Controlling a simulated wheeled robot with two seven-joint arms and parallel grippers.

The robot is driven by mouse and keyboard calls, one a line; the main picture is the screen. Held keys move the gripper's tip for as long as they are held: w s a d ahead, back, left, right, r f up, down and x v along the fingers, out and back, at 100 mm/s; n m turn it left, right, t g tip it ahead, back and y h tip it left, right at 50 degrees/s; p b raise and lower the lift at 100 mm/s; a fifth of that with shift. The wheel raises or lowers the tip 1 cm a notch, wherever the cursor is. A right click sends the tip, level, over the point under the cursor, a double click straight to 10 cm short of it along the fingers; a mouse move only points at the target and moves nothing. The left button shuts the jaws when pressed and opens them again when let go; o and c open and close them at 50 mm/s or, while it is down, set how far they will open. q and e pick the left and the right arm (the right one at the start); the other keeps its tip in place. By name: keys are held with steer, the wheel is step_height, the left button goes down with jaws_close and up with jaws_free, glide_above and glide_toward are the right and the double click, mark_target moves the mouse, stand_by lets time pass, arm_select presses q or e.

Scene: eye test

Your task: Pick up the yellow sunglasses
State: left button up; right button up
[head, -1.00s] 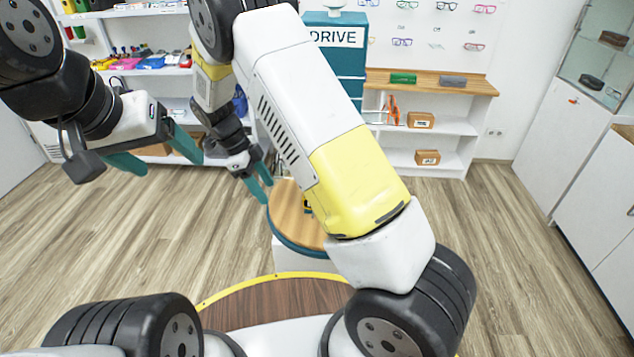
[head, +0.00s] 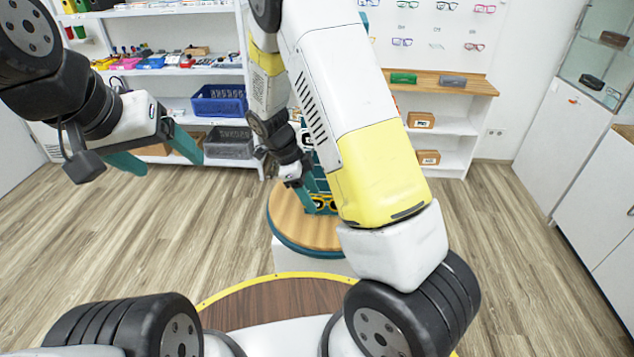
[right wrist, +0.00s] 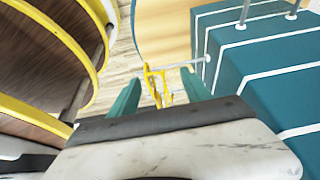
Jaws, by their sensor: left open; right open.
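The yellow sunglasses (head: 325,203) are at the teal display stand (head: 320,183) on the round wooden table; my right arm partly covers the stand. In the right wrist view the sunglasses (right wrist: 150,82) appear edge-on beside a thin grey rod that reaches toward the stand. My right gripper (head: 311,198) is open, its fingers at the sunglasses. In the right wrist view the yellow frame lies between the two teal fingers (right wrist: 160,84); I cannot tell whether they touch it. My left gripper (head: 158,156) is open and empty, high at the left, far from the sunglasses.
The round table (head: 290,232) has bare wood left of and in front of the stand. Shelves with a blue crate (head: 219,100) and a grey crate (head: 228,142) stand behind. Glasses hang on the back wall. White cabinets (head: 560,150) stand at the right.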

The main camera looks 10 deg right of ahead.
steer(key=shift+s+d+f, duration=0.1)
steer(key=shift+d+f, duration=0.15)
steer(key=shift+f, duration=0.2)
jaws_close()
